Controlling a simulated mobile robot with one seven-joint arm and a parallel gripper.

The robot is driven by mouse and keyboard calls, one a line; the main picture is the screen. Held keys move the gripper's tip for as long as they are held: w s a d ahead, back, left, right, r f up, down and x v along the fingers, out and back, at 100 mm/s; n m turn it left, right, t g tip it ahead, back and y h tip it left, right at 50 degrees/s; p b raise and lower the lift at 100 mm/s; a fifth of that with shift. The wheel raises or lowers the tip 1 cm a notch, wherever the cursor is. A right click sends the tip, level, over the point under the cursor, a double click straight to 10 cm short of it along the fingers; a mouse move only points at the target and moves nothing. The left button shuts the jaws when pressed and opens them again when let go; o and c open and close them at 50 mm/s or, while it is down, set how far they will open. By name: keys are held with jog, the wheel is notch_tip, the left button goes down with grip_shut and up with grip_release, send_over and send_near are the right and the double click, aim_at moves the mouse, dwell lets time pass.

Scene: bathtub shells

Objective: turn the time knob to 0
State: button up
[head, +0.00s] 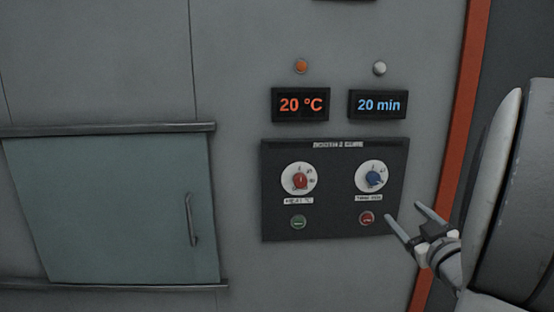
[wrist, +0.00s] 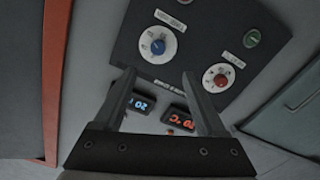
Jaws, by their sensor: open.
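The time knob (head: 374,178) is blue on a white round dial, on the right side of a dark control panel (head: 334,222). The time display (head: 378,104) above it reads 20 min. In the wrist view the blue knob (wrist: 158,47) shows at the upper left, beyond the fingertips. My gripper (head: 404,218) is open and empty, to the lower right of the blue knob in the head view and apart from it. The wrist view shows its two fingers (wrist: 157,76) spread, with nothing between them touching.
A red knob (head: 300,181) sits left of the blue one, under a display (head: 301,104) reading 20 °C. A green button (head: 298,222) and a red button (head: 367,218) are below the knobs. A sliding door (head: 110,210) with a handle is at the left. An orange strip (head: 465,110) runs at the right.

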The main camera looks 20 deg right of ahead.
jog(key=p, duration=0.1)
send_near(375, 180)
jog(key=x, duration=0.9)
grip_shut()
dwell(0.3)
